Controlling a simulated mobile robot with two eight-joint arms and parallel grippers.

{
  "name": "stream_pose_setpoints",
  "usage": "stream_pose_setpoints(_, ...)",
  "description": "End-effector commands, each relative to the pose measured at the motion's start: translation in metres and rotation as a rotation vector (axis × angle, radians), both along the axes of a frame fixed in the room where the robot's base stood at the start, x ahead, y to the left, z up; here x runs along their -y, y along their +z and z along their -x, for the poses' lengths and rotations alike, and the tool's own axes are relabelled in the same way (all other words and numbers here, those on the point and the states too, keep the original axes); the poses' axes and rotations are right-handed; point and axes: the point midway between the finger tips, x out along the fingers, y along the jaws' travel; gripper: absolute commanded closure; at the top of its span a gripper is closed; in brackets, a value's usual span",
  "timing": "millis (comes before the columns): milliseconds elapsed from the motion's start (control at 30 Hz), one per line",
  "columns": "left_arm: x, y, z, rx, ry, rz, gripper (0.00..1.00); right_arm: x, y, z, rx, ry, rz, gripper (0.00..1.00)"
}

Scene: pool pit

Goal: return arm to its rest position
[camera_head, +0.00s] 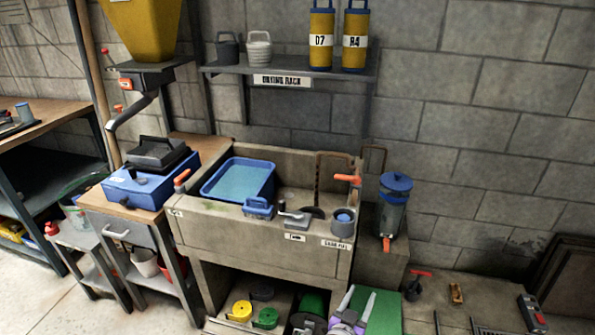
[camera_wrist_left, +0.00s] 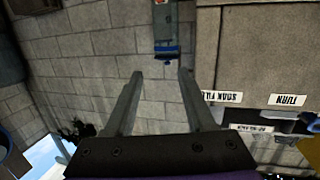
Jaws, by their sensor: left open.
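My left gripper (camera_head: 359,298) is at the bottom centre of the head view, low in front of the stone sink (camera_head: 260,240). Its purple body is partly cut off by the lower edge, and its two grey fingers point up and stand apart. In the left wrist view my left gripper (camera_wrist_left: 161,74) is open, with nothing between its fingers. Past the fingertips in that view is a grey wall, with a blue-edged object (camera_wrist_left: 167,52) hanging in from the top. My right gripper is not in either view.
The sink holds a blue basin (camera_head: 240,181) of water. Yellow and green round items (camera_head: 265,318) lie on the shelf below it. A green panel (camera_head: 382,311) stands just right of my left gripper. A blue-lidded canister (camera_head: 393,205) stands right of the sink. Wall space at right is bare.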

Motion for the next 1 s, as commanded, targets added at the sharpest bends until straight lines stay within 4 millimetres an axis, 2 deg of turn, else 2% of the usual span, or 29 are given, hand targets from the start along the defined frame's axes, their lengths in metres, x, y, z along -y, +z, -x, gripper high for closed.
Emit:
stream_pose_setpoints(33,-0.020,0.012,0.001,-0.035,-0.008,-0.017,0.45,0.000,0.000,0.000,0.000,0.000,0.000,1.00)
stream_pose_setpoints(133,-0.054,0.028,0.010,-0.119,-0.024,-0.048,0.45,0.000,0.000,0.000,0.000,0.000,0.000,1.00)
stream_pose_setpoints(267,-0.101,0.039,0.032,-0.246,-0.021,-0.093,0.45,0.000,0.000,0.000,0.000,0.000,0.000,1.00)
stream_pose_setpoints(367,-0.141,0.041,0.058,-0.357,0.002,-0.128,0.45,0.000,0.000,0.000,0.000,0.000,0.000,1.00)
stream_pose_setpoints(467,-0.181,0.040,0.090,-0.475,0.045,-0.165,0.45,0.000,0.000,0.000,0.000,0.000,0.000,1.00)
stream_pose_setpoints(600,-0.236,0.032,0.142,-0.644,0.134,-0.210,0.45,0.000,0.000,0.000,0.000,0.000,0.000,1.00)
stream_pose_setpoints(700,-0.268,0.025,0.179,-0.750,0.205,-0.233,0.45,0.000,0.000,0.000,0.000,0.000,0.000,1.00)
stream_pose_setpoints(1000,-0.335,0.006,0.271,-0.983,0.414,-0.278,0.45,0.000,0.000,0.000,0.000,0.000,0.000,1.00)
